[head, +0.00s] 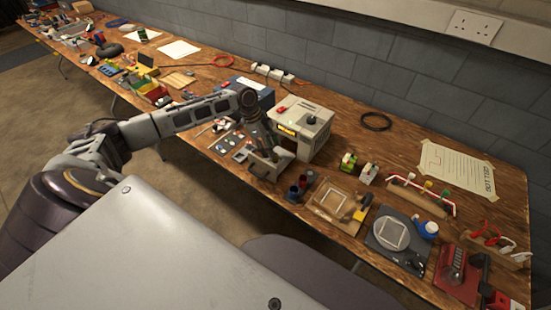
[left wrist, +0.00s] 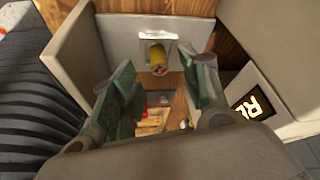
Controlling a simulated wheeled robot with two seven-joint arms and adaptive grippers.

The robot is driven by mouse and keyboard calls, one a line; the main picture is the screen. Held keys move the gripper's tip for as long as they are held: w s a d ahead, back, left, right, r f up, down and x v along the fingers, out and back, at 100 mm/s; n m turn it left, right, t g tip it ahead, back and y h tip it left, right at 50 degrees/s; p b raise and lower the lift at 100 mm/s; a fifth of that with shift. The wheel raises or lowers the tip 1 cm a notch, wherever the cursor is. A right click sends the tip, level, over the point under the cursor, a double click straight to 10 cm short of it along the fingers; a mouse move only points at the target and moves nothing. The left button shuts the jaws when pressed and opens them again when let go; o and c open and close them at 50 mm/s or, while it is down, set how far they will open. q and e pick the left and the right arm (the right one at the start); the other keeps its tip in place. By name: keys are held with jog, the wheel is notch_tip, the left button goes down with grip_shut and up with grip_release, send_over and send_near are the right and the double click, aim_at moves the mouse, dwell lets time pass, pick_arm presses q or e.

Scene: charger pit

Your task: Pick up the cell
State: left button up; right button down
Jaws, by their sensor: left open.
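The cell (left wrist: 157,60), a small cylinder with a yellow body and a reddish end, sits in a pale holder inside a beige open tray (left wrist: 75,45) in the left wrist view. My left gripper (left wrist: 164,80) is open, its two green-padded fingers apart on either side of the picture's middle. The cell shows beyond and between them, and no contact is visible. In the head view my left gripper (head: 268,148) reaches down at the tray (head: 270,168) in front of the beige charger (head: 305,128); the cell is hidden there. My right gripper is not in view.
The charger's lit display (left wrist: 252,106) is close on the right of the left gripper. A wooden frame (head: 339,203), a coiled black cable (head: 377,121) and a paper sheet (head: 457,169) lie farther right on the crowded wooden bench. The bench behind the charger's right is fairly clear.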

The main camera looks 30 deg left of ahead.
pick_arm(q)
jog(key=x, duration=0.3)
jog(key=shift+d+f, duration=0.15)
jog(key=shift+f, duration=0.15)
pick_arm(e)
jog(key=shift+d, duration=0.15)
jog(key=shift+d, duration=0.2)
pick_arm(q)
grip_shut()
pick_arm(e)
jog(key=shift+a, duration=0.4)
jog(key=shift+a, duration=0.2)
